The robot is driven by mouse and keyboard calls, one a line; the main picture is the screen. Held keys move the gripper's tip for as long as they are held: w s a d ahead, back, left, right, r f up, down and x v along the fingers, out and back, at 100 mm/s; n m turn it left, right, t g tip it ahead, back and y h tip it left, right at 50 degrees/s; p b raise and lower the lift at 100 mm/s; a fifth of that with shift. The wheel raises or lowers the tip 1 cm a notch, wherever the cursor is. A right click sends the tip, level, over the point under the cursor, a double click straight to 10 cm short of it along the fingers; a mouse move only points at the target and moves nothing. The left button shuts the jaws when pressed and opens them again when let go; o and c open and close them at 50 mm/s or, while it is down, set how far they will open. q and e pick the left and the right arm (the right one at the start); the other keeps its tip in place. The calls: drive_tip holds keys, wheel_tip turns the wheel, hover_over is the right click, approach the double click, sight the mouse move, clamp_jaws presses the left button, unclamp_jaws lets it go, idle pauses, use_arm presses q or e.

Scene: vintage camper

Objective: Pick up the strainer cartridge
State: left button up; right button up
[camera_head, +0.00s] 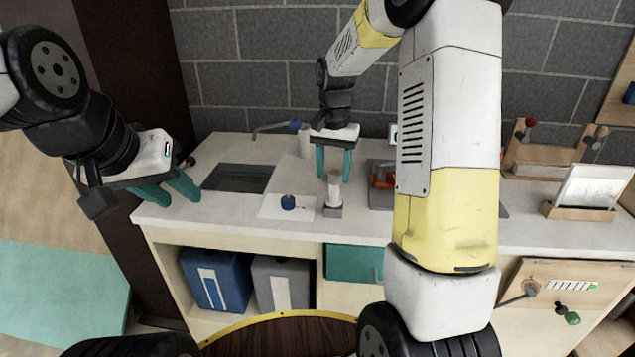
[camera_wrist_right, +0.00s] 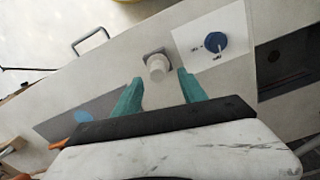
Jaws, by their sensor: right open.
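A pale upright cylinder, which I take to be the strainer cartridge (camera_head: 334,188), stands in a small grey square base on the counter. It also shows in the right wrist view (camera_wrist_right: 157,68), just beyond the fingertips. My right gripper (camera_head: 334,176) is open with teal fingers pointing down. In the right wrist view (camera_wrist_right: 160,88) the cylinder's top lies between and just ahead of the fingers, with no visible contact. My left gripper (camera_head: 180,197) is open and empty over the counter's left end, well away from the cylinder.
A white card (camera_head: 272,211) with a blue cap (camera_head: 288,202) lies left of the cylinder. A sink (camera_head: 238,178) is further left. A second pale cylinder (camera_head: 305,140) stands behind. A grey tray with orange and blue items (camera_head: 380,200) is to the right.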

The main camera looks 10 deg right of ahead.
sight(334, 195)
drive_tip(key=f, duration=0.7)
drive_tip(key=shift+s+d+f, duration=0.15)
drive_tip(key=shift+d+f, duration=0.05)
drive_tip(key=shift+f, duration=0.05)
clamp_jaws()
